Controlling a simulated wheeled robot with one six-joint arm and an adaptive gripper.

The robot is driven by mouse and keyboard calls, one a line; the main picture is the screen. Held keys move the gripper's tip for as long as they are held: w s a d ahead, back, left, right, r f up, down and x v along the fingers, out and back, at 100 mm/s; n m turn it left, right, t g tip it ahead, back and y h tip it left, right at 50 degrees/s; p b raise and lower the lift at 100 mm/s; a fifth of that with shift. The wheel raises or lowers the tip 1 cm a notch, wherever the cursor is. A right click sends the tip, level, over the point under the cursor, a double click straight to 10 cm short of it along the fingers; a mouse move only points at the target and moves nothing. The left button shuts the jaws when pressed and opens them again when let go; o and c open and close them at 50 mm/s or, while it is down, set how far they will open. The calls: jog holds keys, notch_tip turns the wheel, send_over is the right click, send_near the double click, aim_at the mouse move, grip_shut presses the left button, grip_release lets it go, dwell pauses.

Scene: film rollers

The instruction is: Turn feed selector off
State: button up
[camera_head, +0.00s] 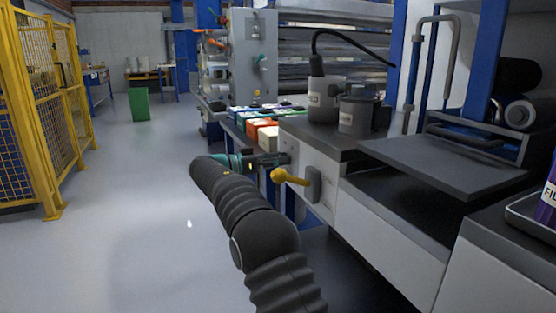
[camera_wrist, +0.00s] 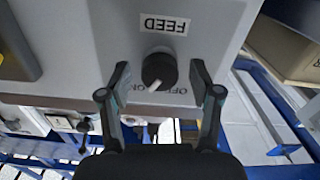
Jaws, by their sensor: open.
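The feed selector is a round black knob (camera_wrist: 159,71) with a white pointer mark, on a grey panel (camera_wrist: 220,20) in the wrist view. Its FEED label (camera_wrist: 165,25) appears upside down above it. The pointer is toward the bottom of the picture, slightly left. My gripper (camera_wrist: 160,68) is open, one finger on each side of the knob, with visible gaps. In the head view my gripper (camera_head: 266,160) reaches the cabinet's left side; the knob is hidden there.
A yellow-handled lever (camera_head: 290,178) sticks out of the cabinet front just right of my gripper. Pots (camera_head: 358,115) stand on the cabinet top. Coloured boxes (camera_head: 262,133) lie behind. A yellow mesh fence (camera_head: 50,110) stands left, with open floor (camera_head: 140,220) between.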

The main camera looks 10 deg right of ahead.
jog(key=c, duration=1.1)
jog(key=shift+c, duration=0.2)
jog(key=shift+w+n+p, duration=0.1)
jog(key=shift+n+p, duration=4.15)
jog(key=shift+n, duration=1.65)
